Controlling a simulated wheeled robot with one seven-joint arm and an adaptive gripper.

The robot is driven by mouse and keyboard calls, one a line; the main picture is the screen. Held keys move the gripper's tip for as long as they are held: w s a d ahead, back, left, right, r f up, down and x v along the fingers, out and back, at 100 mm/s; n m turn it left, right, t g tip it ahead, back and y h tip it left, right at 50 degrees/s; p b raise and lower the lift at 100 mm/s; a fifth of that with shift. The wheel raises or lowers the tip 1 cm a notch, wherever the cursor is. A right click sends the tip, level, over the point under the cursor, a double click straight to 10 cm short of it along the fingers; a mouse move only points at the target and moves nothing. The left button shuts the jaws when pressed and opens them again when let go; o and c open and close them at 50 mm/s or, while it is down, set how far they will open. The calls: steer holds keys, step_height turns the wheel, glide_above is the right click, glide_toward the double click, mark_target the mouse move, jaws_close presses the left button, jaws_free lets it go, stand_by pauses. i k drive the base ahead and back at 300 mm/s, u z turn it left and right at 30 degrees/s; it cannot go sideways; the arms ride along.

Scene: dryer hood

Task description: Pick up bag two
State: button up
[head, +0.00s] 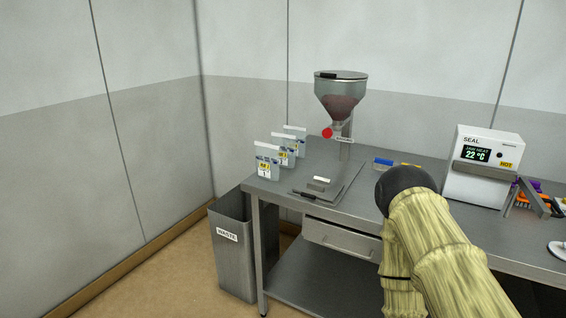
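Three upright pale grey bags stand in a slanted row at the left end of the steel table. The rear bag (297,138) is mostly covered. My arm, in a yellowish sleeve with a dark rounded joint, rises at the lower right, well right of the bags. My gripper itself does not show.
A hopper (342,95) with a red knob stands behind a flat plate (330,182) right of the bags. A sealer (482,165) reading 22 °C is farther right. A waste bin (233,247) stands left of the steel table (277,190).

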mark_target(287, 143)
steer(key=u, duration=0.05)
steer(key=k, duration=0.55)
steer(key=z, duration=1.05)
steer(key=i, duration=1.75)
steer(key=u, duration=0.5)
